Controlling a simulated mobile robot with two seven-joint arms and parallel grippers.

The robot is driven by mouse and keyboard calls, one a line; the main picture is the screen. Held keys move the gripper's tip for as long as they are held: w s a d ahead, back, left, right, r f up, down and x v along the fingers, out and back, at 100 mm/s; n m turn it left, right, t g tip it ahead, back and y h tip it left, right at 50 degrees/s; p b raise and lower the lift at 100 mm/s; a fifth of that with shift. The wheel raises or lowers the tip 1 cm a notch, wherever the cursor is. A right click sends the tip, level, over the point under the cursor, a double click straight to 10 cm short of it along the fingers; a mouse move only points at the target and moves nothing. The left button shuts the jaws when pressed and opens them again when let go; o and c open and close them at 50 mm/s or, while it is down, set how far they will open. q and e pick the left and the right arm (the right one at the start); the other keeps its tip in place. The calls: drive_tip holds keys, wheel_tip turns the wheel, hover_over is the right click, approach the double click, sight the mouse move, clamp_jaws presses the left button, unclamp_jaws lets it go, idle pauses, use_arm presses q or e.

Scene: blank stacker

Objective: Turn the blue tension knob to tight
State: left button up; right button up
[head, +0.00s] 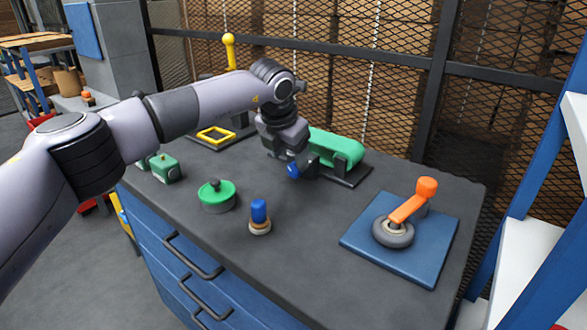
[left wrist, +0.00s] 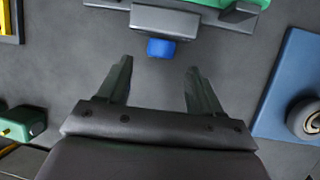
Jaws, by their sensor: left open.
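The blue tension knob (head: 293,171) sticks out from a dark block at the near end of the green belt unit (head: 338,147). It also shows in the left wrist view (left wrist: 161,47), just past the fingertips and roughly centred between them. My left gripper (head: 283,150) is beside the knob in the head view, with its fingers hard to make out there. In the left wrist view the gripper (left wrist: 158,68) is open and empty, its fingers apart and not around the knob. Any mark for tight is not visible. My right gripper is not in view.
On the dark worktop, a blue-topped peg (head: 259,212) and a green round lid (head: 216,194) stand in front. A blue mat (head: 362,245) with an orange-handled wheel (head: 404,208) is at right. A yellow frame (head: 216,134) is behind. Bare worktop lies at the front.

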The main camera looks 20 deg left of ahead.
sight(293, 169)
use_arm(q)
drive_tip(key=shift+x, duration=2.55)
drive_tip(key=shift+c, duration=0.4)
drive_tip(key=c, duration=1)
